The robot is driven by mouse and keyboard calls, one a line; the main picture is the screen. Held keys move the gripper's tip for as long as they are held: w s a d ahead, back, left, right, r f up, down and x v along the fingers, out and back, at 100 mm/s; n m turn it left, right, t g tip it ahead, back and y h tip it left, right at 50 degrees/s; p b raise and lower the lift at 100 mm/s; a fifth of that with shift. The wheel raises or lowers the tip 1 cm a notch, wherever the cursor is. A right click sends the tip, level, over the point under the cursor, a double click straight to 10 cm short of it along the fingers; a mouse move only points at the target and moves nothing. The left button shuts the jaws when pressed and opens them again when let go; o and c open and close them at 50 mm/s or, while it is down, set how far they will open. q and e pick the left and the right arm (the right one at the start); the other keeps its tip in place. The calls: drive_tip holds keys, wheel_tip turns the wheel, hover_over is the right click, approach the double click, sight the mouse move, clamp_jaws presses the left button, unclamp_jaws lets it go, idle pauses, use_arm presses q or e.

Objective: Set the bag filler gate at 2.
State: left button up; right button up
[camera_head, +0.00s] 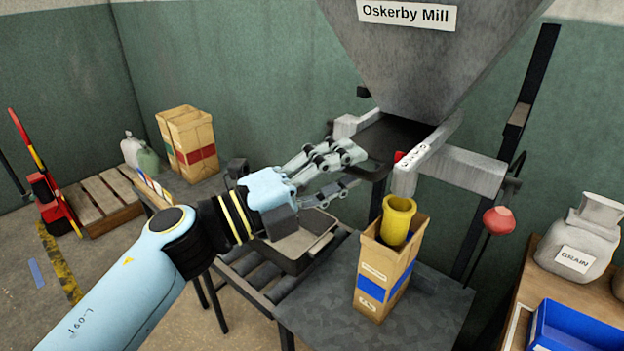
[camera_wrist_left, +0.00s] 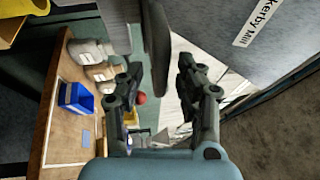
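The bag filler gate (camera_head: 385,140) is a dark slide plate under the grey hopper marked Oskerby Mill (camera_head: 405,55). A pale block with a small number scale (camera_head: 414,156) and a red mark beside it is at the gate's right; the digits are too small to read. My left gripper (camera_head: 358,167) is at the gate's near left end, one finger above and one below. In the left wrist view the fingers of my left gripper (camera_wrist_left: 155,80) are apart, with a dark plate edge (camera_wrist_left: 158,45) between them; contact cannot be told. My right gripper is not in view.
A paper bag (camera_head: 372,277) with a yellow spout (camera_head: 397,218) stands on a grey table under the hopper. A red knob (camera_head: 498,220) hangs right. A grain sack (camera_head: 580,245) and blue bin (camera_head: 575,328) are farther right.

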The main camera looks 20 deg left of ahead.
use_arm(q)
drive_tip(key=v, duration=1.1)
drive_tip(key=shift+s, duration=0.1)
